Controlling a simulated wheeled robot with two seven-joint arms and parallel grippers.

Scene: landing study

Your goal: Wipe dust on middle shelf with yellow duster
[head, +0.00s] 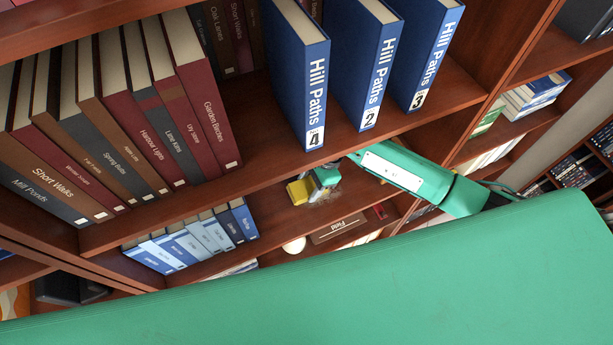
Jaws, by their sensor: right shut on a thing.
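The yellow duster (298,192) is over the shelf (352,200) below the big Hill Paths books. My right gripper (314,184) is shut on the duster, at the end of my green arm reaching in from the right. The upper shelf's front edge is just above it. I cannot tell whether the duster touches the board. A faint greyish patch shows by the duster; I cannot tell if it is dust. My left gripper is not in view.
Small blue books (195,240) stand left of the duster on that shelf. A brown item marked Field (338,229) and a white round thing (294,245) are below it. The upper shelf holds three blue Hill Paths books (302,80) and many dark red and brown books (150,110).

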